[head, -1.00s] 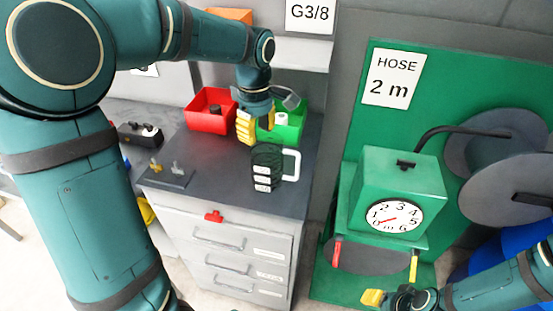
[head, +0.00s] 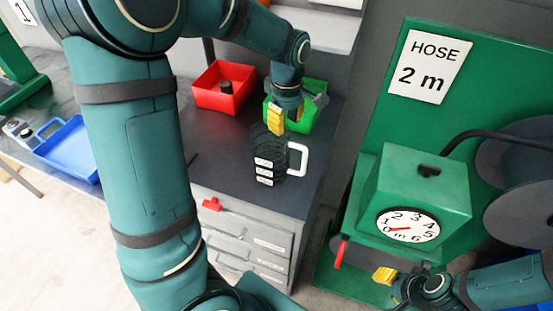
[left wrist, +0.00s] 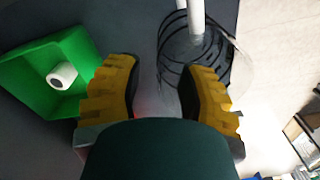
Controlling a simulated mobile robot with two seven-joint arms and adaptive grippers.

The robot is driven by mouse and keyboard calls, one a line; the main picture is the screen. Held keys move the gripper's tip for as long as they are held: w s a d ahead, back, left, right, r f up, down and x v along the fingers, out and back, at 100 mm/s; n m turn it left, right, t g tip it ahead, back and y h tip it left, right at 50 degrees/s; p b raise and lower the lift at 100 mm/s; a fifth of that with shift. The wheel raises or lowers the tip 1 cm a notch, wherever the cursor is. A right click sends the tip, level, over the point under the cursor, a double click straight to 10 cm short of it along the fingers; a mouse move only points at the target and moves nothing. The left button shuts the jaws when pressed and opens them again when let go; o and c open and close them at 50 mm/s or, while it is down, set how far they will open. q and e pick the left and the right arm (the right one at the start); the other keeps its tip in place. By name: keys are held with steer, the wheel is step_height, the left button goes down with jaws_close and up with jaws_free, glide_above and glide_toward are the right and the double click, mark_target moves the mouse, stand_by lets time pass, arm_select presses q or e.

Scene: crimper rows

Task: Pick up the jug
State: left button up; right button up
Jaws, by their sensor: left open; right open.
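The jug (head: 268,158) is a clear vessel with black rings, white labels and a white handle on its right. It stands upright on the dark top of the drawer cabinet. My left gripper (head: 276,121) is open just above and behind the jug, pointing down. In the left wrist view the jug (left wrist: 190,62) shows beyond and between the open yellow fingers (left wrist: 165,95), nearer the right finger, with its white handle at the top. I cannot tell whether any finger touches it. My right gripper (head: 388,284) is open and empty at the lower right, by the green hose stand.
A red bin (head: 222,90) and a green bin (head: 303,122) stand behind the jug; the green bin (left wrist: 30,75) holds a white roll. The green hose stand with a dial (head: 410,225) is to the right. The cabinet top (head: 300,197) is clear in front of the jug.

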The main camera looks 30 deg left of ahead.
mark_target(283, 138)
arm_select(q)
steer(key=shift+s+f, duration=0.15)
steer(key=shift+f, duration=0.3)
step_height(283, 138, down, 5)
steer(key=shift+s+a+r, duration=0.1)
steer(key=shift+a, duration=0.05)
jaws_close()
